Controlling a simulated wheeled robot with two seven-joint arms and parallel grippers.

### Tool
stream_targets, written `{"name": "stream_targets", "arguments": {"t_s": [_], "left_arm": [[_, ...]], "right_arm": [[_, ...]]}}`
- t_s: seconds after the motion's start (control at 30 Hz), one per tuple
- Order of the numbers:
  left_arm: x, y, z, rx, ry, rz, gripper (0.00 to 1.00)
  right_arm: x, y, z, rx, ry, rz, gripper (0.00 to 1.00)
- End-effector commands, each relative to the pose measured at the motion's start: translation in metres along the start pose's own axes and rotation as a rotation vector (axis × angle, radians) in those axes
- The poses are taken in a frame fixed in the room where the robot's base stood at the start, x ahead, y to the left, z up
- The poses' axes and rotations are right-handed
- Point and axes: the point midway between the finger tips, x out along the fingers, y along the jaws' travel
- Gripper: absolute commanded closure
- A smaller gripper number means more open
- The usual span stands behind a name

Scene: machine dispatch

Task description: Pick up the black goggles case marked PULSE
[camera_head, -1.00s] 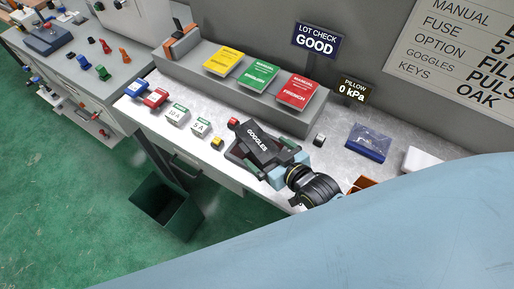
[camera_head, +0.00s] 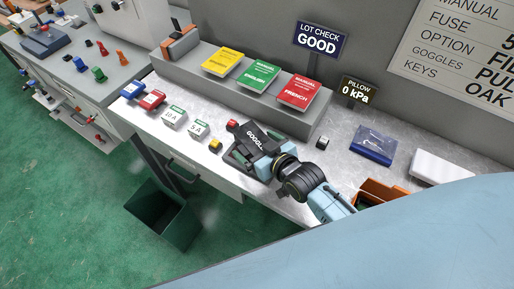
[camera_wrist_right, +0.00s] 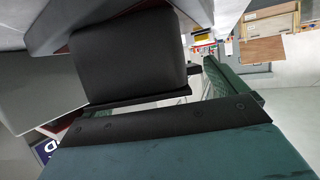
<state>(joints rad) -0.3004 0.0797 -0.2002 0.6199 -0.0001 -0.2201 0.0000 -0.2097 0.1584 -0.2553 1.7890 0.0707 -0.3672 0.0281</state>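The black goggles case (camera_head: 258,134) lies on the bench top in the head view. Part of its white GOGGLES lettering shows; the word PULSE cannot be read on it. My right gripper (camera_head: 258,148) is over the case, with its green fingers spread toward opposite sides of it, and covers part of it. In the right wrist view a black block, apparently the case (camera_wrist_right: 128,58), sits beside a green finger with a gap between them. The other finger is not clear there. My left gripper is not in view.
A yellow-topped block (camera_head: 215,146) and a red-topped block (camera_head: 232,125) stand close left of the case. The 5 A box (camera_head: 197,129) is further left. Manuals lie on the raised shelf (camera_head: 225,88) behind. A blue pouch (camera_head: 373,146) and orange bin (camera_head: 385,192) are right.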

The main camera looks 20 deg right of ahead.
Motion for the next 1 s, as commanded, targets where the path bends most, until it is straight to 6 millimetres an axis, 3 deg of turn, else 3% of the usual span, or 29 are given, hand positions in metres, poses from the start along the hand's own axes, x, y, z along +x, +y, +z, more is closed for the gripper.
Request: {"name": "stream_targets", "arguments": {"t_s": [0.03, 0.37, 0.63, 1.0], "left_arm": [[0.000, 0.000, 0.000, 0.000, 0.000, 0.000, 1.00], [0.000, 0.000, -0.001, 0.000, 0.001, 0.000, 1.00], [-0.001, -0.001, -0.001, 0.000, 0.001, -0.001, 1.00], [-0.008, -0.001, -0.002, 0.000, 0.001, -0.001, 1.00]], "right_arm": [[0.000, 0.000, 0.000, 0.000, 0.000, 0.000, 0.10], [0.000, 0.000, -0.001, 0.000, 0.002, 0.000, 0.52], [-0.003, 0.000, -0.009, 0.000, 0.004, 0.000, 0.52], [-0.030, 0.000, -0.074, -0.001, 0.006, 0.000, 0.52]]}}
